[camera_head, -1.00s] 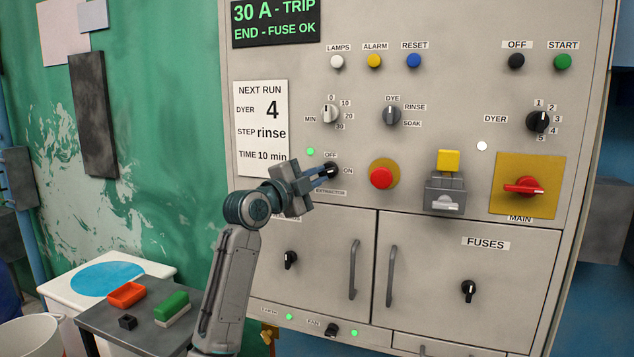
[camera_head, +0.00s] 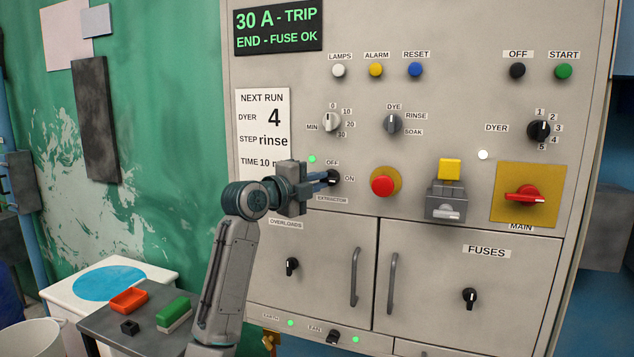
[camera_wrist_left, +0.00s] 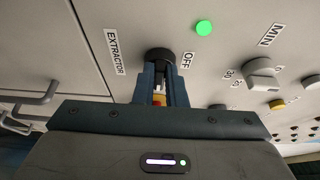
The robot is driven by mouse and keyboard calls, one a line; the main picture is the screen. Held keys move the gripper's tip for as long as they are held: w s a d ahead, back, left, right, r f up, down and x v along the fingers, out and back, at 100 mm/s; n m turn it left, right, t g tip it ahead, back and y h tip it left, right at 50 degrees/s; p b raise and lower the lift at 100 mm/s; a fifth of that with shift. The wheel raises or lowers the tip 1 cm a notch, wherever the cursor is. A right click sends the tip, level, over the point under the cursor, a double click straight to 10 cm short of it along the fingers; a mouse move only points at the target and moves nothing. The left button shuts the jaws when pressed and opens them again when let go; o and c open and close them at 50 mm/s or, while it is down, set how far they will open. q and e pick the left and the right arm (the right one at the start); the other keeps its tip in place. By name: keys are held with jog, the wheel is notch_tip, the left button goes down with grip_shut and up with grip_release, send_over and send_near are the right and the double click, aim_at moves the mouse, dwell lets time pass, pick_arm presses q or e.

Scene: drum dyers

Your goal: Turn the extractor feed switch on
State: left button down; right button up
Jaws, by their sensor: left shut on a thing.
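The extractor switch is a small black knob (camera_head: 334,178) on the grey panel, with OFF above it, ON to its right and an EXTRACTOR label below. My left gripper (camera_head: 326,178) reaches it from the left and is shut on the knob. In the left wrist view, the two fingers (camera_wrist_left: 161,82) close around the black knob (camera_wrist_left: 160,54), beside the OFF label. The fingers hide much of the knob, so I cannot tell where its pointer stands. A green lamp (camera_head: 312,159) above the switch is lit; it also shows in the left wrist view (camera_wrist_left: 204,27). My right gripper is not in view.
A red push button (camera_head: 382,186) sits just right of the switch, and a dial marked MIN (camera_head: 331,122) is above. A red main switch (camera_head: 525,193) is farther right. Cabinet doors with handles (camera_head: 355,277) are below. A small table (camera_head: 150,342) holds several items at lower left.

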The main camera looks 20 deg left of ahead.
pick_arm(q)
jog(key=c, duration=1.5)
grip_release()
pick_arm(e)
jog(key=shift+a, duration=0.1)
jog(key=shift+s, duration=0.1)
